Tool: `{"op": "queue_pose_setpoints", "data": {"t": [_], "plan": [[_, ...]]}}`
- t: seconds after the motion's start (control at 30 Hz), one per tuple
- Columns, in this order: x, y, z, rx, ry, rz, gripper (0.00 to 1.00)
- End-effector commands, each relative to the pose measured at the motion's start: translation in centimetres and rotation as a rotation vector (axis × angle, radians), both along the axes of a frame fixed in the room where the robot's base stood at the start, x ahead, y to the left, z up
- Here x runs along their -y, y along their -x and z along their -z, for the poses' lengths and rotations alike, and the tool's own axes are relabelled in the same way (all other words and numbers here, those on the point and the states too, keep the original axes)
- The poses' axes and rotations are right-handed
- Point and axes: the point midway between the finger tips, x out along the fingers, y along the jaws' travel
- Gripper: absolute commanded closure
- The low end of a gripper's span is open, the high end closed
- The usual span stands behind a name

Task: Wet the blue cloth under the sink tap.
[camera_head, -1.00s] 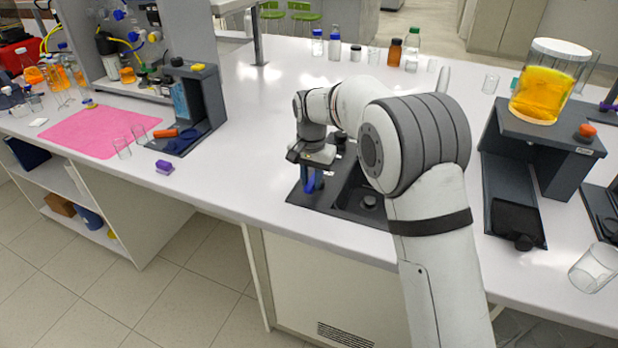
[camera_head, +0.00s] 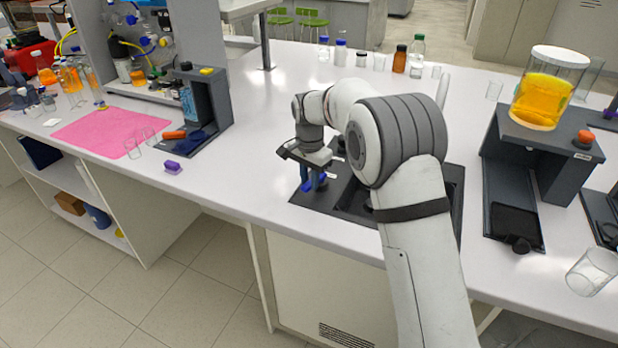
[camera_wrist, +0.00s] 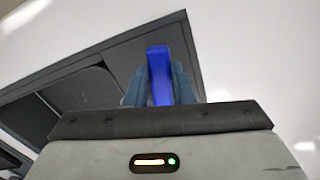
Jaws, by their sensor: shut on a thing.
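My gripper (camera_head: 313,178) is over the left part of the black sink (camera_head: 347,197), pointing down. In the wrist view my gripper (camera_wrist: 160,85) is shut on the blue cloth (camera_wrist: 159,72), which stands up between the two grey-blue fingers. The cloth also shows as a small blue patch (camera_head: 307,186) at the fingertips in the head view. In the wrist view the sink's dark rim and basin (camera_wrist: 85,88) lie behind and left of the cloth. My arm hides much of the sink, and I cannot make out the tap.
A dark stand with a jar of orange liquid (camera_head: 546,88) is to the right. A tipped clear beaker (camera_head: 592,270) lies near the front right edge. Bottles (camera_head: 399,58) stand behind the arm.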

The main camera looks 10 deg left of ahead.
Motion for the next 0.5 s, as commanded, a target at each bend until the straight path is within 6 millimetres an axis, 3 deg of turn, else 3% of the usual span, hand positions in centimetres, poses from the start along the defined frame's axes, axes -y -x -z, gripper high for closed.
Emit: {"op": "queue_pose_setpoints", "data": {"t": [0.03,0.07,0.1,0.3,0.5], "plan": [[-0.15,-0.01,-0.01,0.001,-0.005,0.000,1.00],[-0.10,-0.04,-0.01,0.001,-0.005,0.001,0.76],[-0.02,-0.08,-0.01,0.001,-0.005,0.002,0.73],[0.28,-0.23,-0.01,0.001,-0.004,0.007,0.56],[0.39,-0.29,-0.03,0.001,-0.004,0.008,0.56]]}}
